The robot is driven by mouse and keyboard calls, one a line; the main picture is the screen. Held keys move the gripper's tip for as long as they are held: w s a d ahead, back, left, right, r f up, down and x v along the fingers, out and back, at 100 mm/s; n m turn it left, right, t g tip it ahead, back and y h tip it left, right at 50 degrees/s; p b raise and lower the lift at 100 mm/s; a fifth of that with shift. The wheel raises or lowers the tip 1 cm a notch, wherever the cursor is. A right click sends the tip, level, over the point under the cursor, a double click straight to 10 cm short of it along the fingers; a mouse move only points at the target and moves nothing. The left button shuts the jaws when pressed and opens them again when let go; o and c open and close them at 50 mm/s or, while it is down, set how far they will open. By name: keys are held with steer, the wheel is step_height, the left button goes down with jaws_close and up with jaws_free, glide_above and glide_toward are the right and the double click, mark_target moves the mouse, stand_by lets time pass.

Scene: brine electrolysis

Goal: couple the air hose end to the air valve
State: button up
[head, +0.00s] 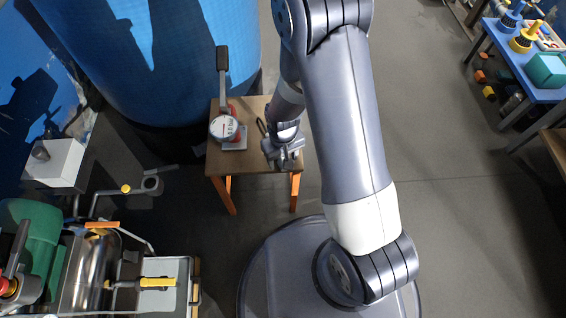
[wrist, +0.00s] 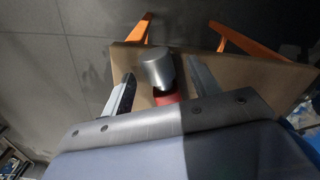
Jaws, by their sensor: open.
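The small wooden table carries a device with a round labelled face, a red body and a long grey lever, which looks like the air valve (head: 224,128). My gripper (head: 284,156) is over the table's right part, to the right of that device. In the wrist view my open fingers (wrist: 161,67) stand on either side of a silver cylinder with a red part below it, which looks like the air hose end (wrist: 157,68). Visible gaps lie between it and both fingers. A dark hose loop shows beside my gripper in the head view; my wrist hides the rest.
The wooden table (head: 252,162) has orange legs. A large blue tank (head: 180,60) stands right behind it. Steel piping with a yellow-handled valve (head: 157,282) and a green motor are at lower left. A blue bench (head: 535,85) is at far right. Grey floor between is clear.

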steer(key=shift+f, duration=0.3)
steer(key=shift+c, duration=0.5)
steer(key=c, duration=1.1)
steer(key=shift+r, duration=0.15)
steer(key=r+p, duration=0.1)
steer(key=r, duration=0.3)
steer(key=r+p, duration=0.2)
steer(key=r, duration=0.3)
steer(key=shift+w+d+r, duration=0.1)
steer(key=shift+w+r, duration=0.1)
steer(key=shift+r, duration=0.1)
steer(key=w+d+r+m, duration=0.4)
steer(key=w+d+r, duration=0.6)
steer(key=d+r, duration=0.1)
steer(key=r+p, duration=0.4)
steer(key=p, duration=0.3)
steer(key=s+r+p, duration=0.1)
steer(key=r+p, duration=0.3)
steer(key=p, duration=0.4)
steer(key=s+r+p, duration=0.1)
steer(key=r+p, duration=0.3)
steer(key=p, duration=0.3)
